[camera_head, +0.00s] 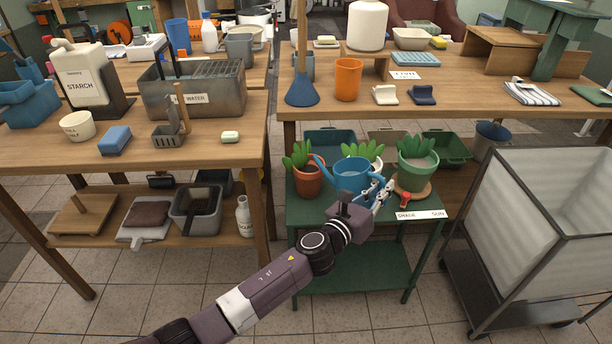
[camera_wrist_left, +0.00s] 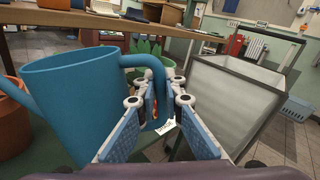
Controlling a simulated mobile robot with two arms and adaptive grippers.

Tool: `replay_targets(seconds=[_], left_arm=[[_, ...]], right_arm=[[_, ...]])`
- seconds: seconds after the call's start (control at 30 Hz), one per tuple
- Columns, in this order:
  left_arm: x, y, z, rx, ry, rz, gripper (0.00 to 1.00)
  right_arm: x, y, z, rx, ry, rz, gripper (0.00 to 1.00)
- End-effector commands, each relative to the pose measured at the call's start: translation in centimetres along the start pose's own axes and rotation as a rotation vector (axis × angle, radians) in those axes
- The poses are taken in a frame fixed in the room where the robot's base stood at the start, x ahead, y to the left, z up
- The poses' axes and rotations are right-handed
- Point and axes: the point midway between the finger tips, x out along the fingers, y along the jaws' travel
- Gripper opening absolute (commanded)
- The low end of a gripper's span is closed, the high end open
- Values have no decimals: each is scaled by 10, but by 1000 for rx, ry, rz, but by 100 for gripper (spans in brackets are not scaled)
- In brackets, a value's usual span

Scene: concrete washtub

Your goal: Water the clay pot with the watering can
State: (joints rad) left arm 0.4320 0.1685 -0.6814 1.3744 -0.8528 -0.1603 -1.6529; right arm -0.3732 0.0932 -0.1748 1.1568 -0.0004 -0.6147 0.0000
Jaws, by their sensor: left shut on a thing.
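The blue watering can (camera_head: 350,178) is at the green plant stand, with its spout toward the left. My left gripper (camera_head: 378,190) is at its right side, shut on the can's handle. The can (camera_wrist_left: 85,95) looks about upright and fills the left of the wrist view, with its handle (camera_wrist_left: 150,62) between the fingers. Whether its base touches the stand is unclear. The clay pot (camera_head: 309,182), terracotta with a green plant, stands just left of the can, close to the spout. An orange-brown pot (camera_wrist_left: 13,125) also shows at the wrist view's left edge, partly hidden by the can.
A green pot (camera_head: 416,176) on a terracotta saucer stands right of the can. Another plant (camera_head: 362,152) is behind the can. A label strip (camera_head: 420,215) and a small red item (camera_head: 404,199) are at the stand's front right. A wheeled cart (camera_head: 530,210) is at right.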

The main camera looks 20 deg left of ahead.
Motion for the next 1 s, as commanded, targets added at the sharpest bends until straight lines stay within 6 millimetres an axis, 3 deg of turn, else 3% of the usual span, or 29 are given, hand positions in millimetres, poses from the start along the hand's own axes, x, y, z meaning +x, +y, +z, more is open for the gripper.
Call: replay_targets(seconds=[1.0], left_arm=[[1,0,-4,63,-6,-2,0]], right_arm=[[-9,-3,-10,-1,0,-3,82]])
